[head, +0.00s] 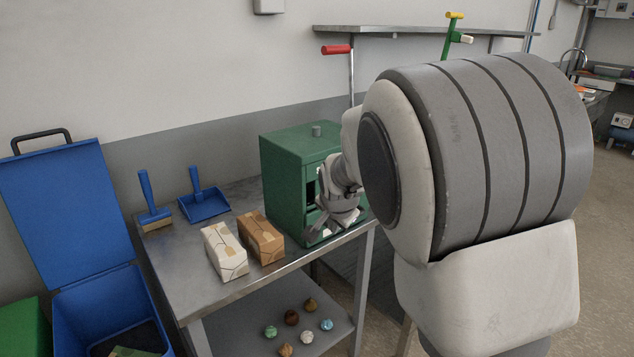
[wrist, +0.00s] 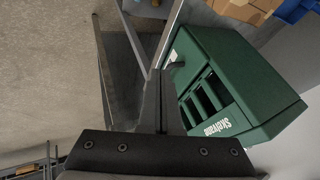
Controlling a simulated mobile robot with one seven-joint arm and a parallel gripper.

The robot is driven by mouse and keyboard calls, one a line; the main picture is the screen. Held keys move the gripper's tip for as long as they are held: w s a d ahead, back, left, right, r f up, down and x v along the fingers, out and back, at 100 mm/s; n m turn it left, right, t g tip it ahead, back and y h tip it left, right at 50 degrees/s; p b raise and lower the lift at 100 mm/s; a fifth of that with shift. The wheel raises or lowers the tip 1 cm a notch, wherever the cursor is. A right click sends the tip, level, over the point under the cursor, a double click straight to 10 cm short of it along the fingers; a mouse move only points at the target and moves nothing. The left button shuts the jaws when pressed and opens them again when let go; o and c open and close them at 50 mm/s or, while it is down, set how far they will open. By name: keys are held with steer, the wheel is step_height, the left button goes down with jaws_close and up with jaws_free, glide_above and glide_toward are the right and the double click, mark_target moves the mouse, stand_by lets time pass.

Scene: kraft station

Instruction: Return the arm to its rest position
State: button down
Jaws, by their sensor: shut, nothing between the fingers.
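My gripper (head: 322,222) is in front of the green cabinet (head: 283,177) at the right end of the metal table, in the head view. In the wrist view my gripper (wrist: 161,130) has its two fingers together with nothing between them. The green cabinet also shows there, with dark slots in its front and white lettering. I cannot tell whether the fingers touch the cabinet. My arm's large grey and white links cover the right half of the head view.
A white package (head: 224,252) and a brown package (head: 261,238) stand on the table (head: 195,285), left of the cabinet. A blue brush (head: 150,195) and dustpan (head: 203,200) lie behind. Several small balls (head: 292,317) lie on the lower shelf. A blue bin (head: 70,215) stands left.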

steer(key=s+d+r+n+g+y, duration=0.1)
steer(key=s+d+r+n, duration=0.2)
steer(key=s, duration=0.5)
steer(key=s+d+r+n, duration=0.1)
steer(key=s+d+r, duration=0.1)
steer(key=s+r, duration=0.45)
steer(key=s+d+f+n, duration=0.1)
steer(key=s+n, duration=0.2)
steer(key=s, duration=0.6)
steer(key=s+d+f+n, duration=0.1)
steer(key=s+d+n, duration=0.1)
steer(key=s, duration=0.8)
step_height(320, 180, up, 13)
steer(key=p, duration=1.2)
steer(key=shift+w+a+g+h+p, duration=0.2)
steer(key=shift+w+g+h+p, duration=0.1)
steer(key=shift+h, duration=0.1)
steer(key=shift+a+f, duration=0.15)
steer(key=shift+a, duration=0.1)
